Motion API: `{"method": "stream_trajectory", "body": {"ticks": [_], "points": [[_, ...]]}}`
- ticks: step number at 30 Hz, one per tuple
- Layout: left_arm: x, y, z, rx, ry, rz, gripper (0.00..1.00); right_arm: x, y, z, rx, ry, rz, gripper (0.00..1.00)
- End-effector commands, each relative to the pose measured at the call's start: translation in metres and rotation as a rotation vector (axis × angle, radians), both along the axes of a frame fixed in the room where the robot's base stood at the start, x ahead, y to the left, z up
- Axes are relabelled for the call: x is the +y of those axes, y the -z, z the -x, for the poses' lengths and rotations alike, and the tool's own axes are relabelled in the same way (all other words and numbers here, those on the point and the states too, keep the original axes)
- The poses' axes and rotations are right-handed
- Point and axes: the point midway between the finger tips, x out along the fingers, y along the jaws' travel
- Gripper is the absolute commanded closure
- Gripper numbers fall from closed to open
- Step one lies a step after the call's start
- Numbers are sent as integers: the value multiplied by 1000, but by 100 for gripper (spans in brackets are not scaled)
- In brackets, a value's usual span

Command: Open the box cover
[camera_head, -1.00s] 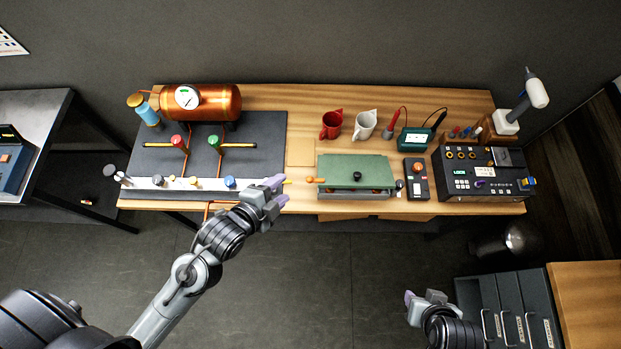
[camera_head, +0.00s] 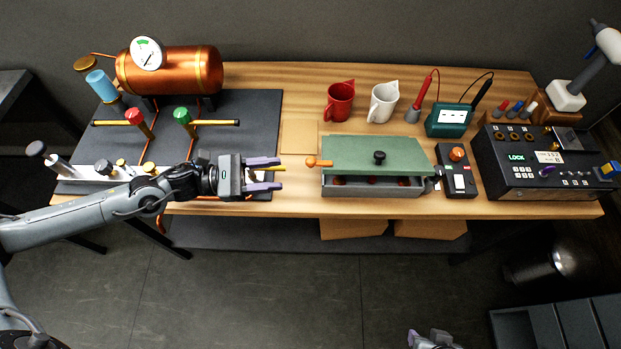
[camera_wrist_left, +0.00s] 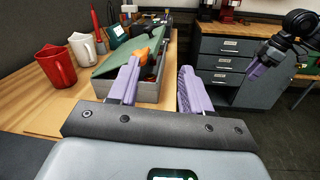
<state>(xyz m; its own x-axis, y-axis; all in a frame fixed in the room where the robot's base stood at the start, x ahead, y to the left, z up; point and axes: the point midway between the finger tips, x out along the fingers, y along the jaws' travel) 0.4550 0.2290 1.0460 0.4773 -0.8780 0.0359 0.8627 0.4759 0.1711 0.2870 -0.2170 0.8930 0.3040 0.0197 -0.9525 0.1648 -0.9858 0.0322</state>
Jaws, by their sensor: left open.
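The grey box (camera_head: 372,190) stands near the table's front edge in the head view. Its green cover (camera_head: 350,150) has a black knob (camera_head: 379,157) on top and an orange handle (camera_head: 319,162) at its left end. A narrow gap along the front shows reddish contents under the cover. My left gripper (camera_head: 280,174) is open and empty, left of the box, with its fingers pointing toward the handle and apart from it. In the left wrist view the box (camera_wrist_left: 150,92) and handle (camera_wrist_left: 155,42) appear ahead of the fingers. My right gripper (camera_head: 430,340) barely shows at the bottom edge.
A copper tank (camera_head: 185,72) and valve pipes stand at the left. A red mug (camera_head: 339,103) and a white mug (camera_head: 382,104) stand behind the box. A switch unit (camera_head: 457,180) and a black control panel (camera_head: 535,165) are at the right.

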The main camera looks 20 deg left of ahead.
Motion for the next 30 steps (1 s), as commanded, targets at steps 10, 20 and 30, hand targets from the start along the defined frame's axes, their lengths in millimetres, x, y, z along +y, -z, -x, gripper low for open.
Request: {"method": "stream_trajectory", "body": {"ticks": [10,20,30], "points": [[25,13,-22,-89,-13,-94,51,0,51,0,-1,0,0,57],[-6,9,-40,-98,-14,-87,51,0,49,0,-3,0,0,57],[-52,10,-65,-96,-14,-91,51,-1,47,0,-3,-1,2,57]]}}
